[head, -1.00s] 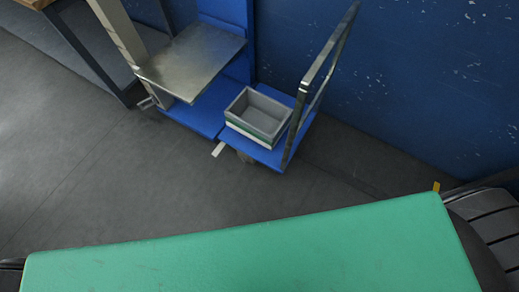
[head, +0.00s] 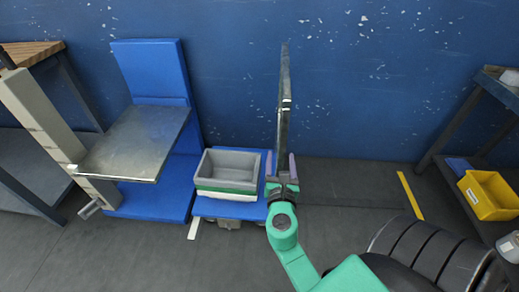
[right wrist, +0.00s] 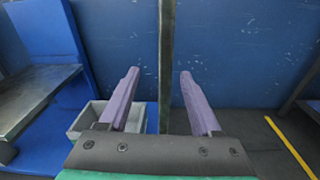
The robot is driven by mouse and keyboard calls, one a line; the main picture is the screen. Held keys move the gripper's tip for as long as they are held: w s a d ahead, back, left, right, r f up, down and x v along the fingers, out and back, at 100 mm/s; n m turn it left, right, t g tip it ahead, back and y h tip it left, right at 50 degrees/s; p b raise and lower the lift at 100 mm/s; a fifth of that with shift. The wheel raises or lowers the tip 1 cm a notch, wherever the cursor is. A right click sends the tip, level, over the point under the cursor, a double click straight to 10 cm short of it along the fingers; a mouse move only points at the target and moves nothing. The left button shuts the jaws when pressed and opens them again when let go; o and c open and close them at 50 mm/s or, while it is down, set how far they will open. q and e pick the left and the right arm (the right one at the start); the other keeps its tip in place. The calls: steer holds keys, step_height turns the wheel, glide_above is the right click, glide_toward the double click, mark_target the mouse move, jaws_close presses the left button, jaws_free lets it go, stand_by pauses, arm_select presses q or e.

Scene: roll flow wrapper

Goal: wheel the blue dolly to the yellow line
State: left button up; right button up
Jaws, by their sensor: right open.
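The blue dolly (head: 231,209) stands near the blue wall with its upright metal handle (head: 285,105) at its right end. It carries a grey bin (head: 230,168) with a green and white base. The yellow line (head: 410,195) is on the floor to the right; it also shows in the right wrist view (right wrist: 291,147). My right gripper (head: 281,165) is at the handle side of the dolly. In the right wrist view its two purple fingers (right wrist: 158,88) are open, with the handle post (right wrist: 167,65) between them, apart from both fingers. My left gripper is not in view.
A yellow bin (head: 489,196) sits on a dark rack at right. The floor between dolly and yellow line is clear.

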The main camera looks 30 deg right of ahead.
mark_target(284, 123)
steer(key=shift+n+h, duration=0.3)
steer(key=shift+n, duration=0.1)
steer(key=x, duration=0.5)
steer(key=r+p+x, duration=0.1)
steer(key=x, duration=0.4)
steer(key=r+x, duration=0.1)
steer(key=x, duration=0.3)
steer(key=shift+w+d+r, duration=0.1)
steer(key=shift+d+r, duration=0.15)
steer(key=shift+d, duration=0.35)
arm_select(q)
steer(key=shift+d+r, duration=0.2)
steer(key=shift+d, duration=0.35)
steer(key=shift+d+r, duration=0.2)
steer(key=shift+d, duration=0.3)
arm_select(e)
jaws_close()
steer(key=shift+f, duration=0.1)
